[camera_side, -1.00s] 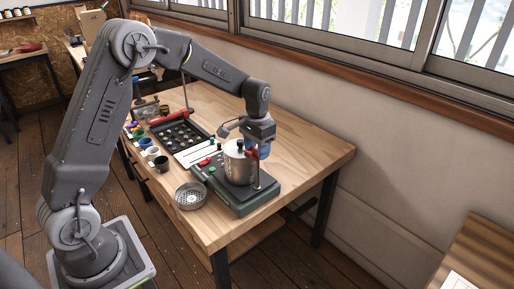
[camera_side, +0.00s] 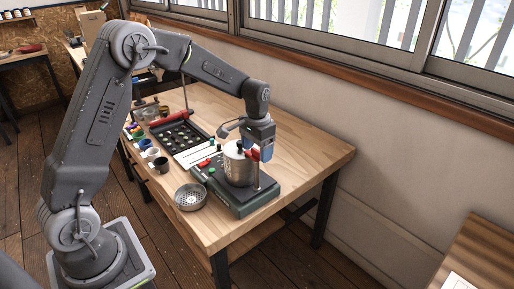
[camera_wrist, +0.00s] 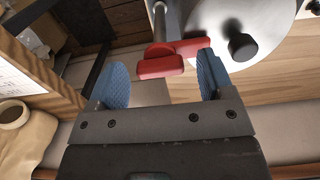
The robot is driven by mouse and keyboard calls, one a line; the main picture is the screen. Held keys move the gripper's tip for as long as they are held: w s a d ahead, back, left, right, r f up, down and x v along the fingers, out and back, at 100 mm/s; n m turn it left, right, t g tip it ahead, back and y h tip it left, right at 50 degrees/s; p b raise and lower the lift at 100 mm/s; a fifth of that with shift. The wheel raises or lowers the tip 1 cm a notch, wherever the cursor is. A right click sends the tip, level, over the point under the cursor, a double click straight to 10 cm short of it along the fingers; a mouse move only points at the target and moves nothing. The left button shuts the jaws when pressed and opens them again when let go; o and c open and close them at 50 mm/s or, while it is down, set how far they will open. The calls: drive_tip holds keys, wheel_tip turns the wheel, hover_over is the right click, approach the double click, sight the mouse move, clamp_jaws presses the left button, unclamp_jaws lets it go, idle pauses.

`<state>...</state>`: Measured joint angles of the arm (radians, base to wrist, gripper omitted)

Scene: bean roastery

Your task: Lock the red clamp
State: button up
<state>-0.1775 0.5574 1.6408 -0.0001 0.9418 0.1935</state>
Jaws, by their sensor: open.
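The red clamp (camera_wrist: 162,62) shows in the wrist view as a red lever beside a metal post, at the edge of a silver lid. A small part of it (camera_side: 253,154) shows in the side view beside the steel pot (camera_side: 237,169). My gripper (camera_wrist: 162,78) is open, with its blue fingers on either side of the red lever's near end. The right fingertip is close to the lever; I cannot tell whether it touches. In the side view my gripper (camera_side: 266,154) hangs beside the top of the pot, partly hiding the clamp.
The pot stands on a dark green base (camera_side: 250,205) with red and green buttons. A black knob (camera_wrist: 243,46) rises from the lid. A perforated metal bowl (camera_side: 190,197), small cups and a dark tray (camera_side: 180,136) lie left. The table's right side is clear.

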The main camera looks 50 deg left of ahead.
sight(257, 151)
wheel_tip(257, 151, up, 14)
idle(0.6)
drive_tip(key=s+d+r+t, duration=0.2)
drive_tip(key=s+d+r, duration=0.1)
drive_tip(key=s, duration=0.4)
drive_tip(key=s+d+r+t, duration=0.1)
drive_tip(key=s+d+r, duration=0.15)
drive_tip(key=s, duration=0.45)
drive_tip(key=s+d+f+t, duration=0.1)
drive_tip(key=s+f, duration=0.1)
drive_tip(key=s, duration=0.4)
drive_tip(key=s+d+f+t, duration=0.1)
drive_tip(key=s+d+f, duration=0.1)
drive_tip(key=s, duration=0.4)
drive_tip(key=shift+s+f+t, duration=0.15)
drive_tip(key=shift+s+t, duration=0.15)
drive_tip(key=shift+s, duration=0.05)
